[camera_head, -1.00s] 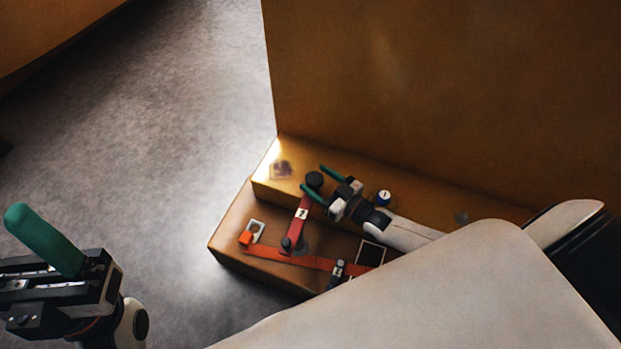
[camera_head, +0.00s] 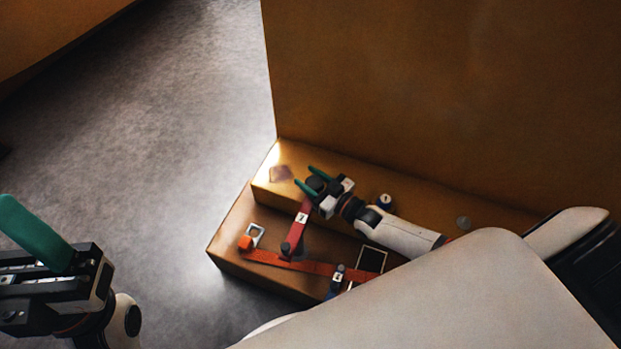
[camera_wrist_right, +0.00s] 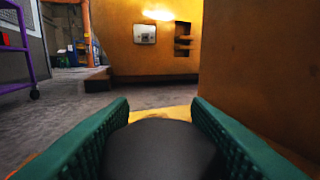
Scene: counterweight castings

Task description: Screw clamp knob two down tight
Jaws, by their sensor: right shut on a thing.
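A dark round clamp knob (camera_head: 315,183) sits at the far end of a red clamp arm (camera_head: 298,228) with a white number label, probably two. My right gripper (camera_head: 308,178) is shut on this knob, one green finger on each side. In the right wrist view the knob's dark top (camera_wrist_right: 160,150) fills the space between the green fingers. The knob's threads are hidden. My left gripper (camera_head: 35,235) hangs over the floor at the lower left; only one green finger shows clearly, so its opening cannot be judged.
An orange strap (camera_head: 310,266) runs along the lower step (camera_head: 235,235). An orange-and-metal buckle (camera_head: 251,238), a dark square plate (camera_head: 372,259) and a small dark labelled cylinder (camera_head: 385,202) are nearby. A tall ochre casting wall (camera_head: 440,100) rises behind. Grey floor (camera_head: 150,130) is clear at left.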

